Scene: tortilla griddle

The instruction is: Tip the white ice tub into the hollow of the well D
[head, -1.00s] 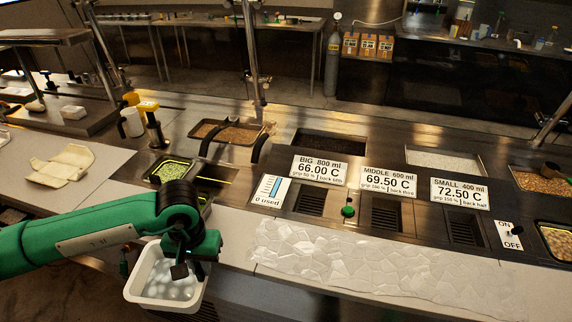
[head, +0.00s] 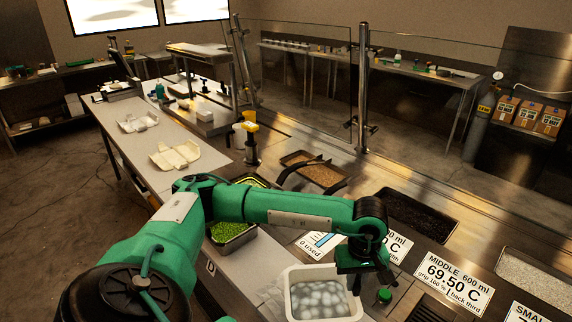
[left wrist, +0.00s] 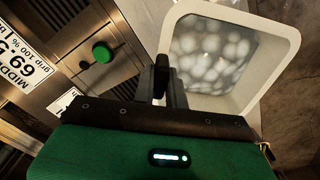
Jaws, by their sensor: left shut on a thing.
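The white ice tub (head: 291,296) is upright at the lower middle of the head view, filled with whitish rounded ice. My left gripper (head: 358,272) is shut on its right rim. In the left wrist view the tub (left wrist: 280,40) fills the upper right, with its ice visible, and the gripper (left wrist: 161,85) is at its near-left wall. A small D plate (head: 210,267) is on the counter front, below a pan of green food (head: 230,232). My left arm covers the counter beside this pan, and I cannot make out the hollow of well D. My right gripper is out of view.
A black-handled brown pan (head: 315,172) and a dark-filled well (head: 418,215) lie beyond my arm. A green knob (head: 384,296) is right of the tub. Temperature signs (head: 447,278) lie at the right. A glass screen (head: 300,80) stands behind.

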